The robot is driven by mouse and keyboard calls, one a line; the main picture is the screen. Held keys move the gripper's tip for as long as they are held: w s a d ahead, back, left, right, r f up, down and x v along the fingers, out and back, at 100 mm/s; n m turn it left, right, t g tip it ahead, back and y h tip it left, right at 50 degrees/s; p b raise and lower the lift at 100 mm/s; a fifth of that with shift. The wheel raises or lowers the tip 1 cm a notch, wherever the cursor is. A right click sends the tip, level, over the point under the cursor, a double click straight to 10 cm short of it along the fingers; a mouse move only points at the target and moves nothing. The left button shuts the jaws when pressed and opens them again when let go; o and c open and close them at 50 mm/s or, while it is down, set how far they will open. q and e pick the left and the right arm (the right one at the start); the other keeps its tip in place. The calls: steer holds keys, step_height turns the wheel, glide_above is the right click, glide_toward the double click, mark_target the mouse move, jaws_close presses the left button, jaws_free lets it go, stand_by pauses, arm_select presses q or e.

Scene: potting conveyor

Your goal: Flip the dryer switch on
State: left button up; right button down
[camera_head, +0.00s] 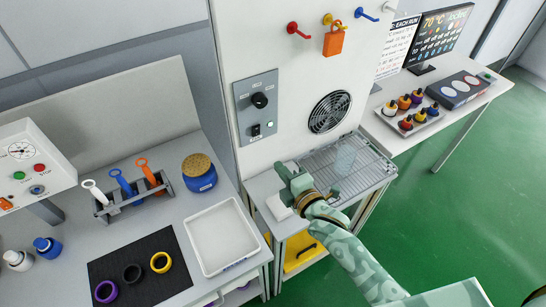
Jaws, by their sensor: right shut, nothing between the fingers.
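The dryer switch (256,130) is a small black switch low on a grey control plate (243,112) on the white upright panel. A black knob (260,100) sits above it, and a green lamp (270,124) right of it looks lit. The switch is too small to tell which way it is set. My right gripper (281,170) is shut and empty. It is below and a little right of the switch in the picture, apart from it, over the left end of the rack bench. My left gripper is not in view.
A round fan grille (329,112) is right of the plate, above a wire rack (345,170). An orange padlock (334,40) hangs from a hook above. A white tray (221,236) and blue jar (199,172) stand on the left bench. The panel face around the switch is clear.

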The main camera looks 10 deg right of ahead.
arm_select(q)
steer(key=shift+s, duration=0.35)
arm_select(e)
steer(key=shift+f+v, duration=0.2)
steer(key=shift+v, duration=1.5)
steer(key=shift+s, duration=0.15)
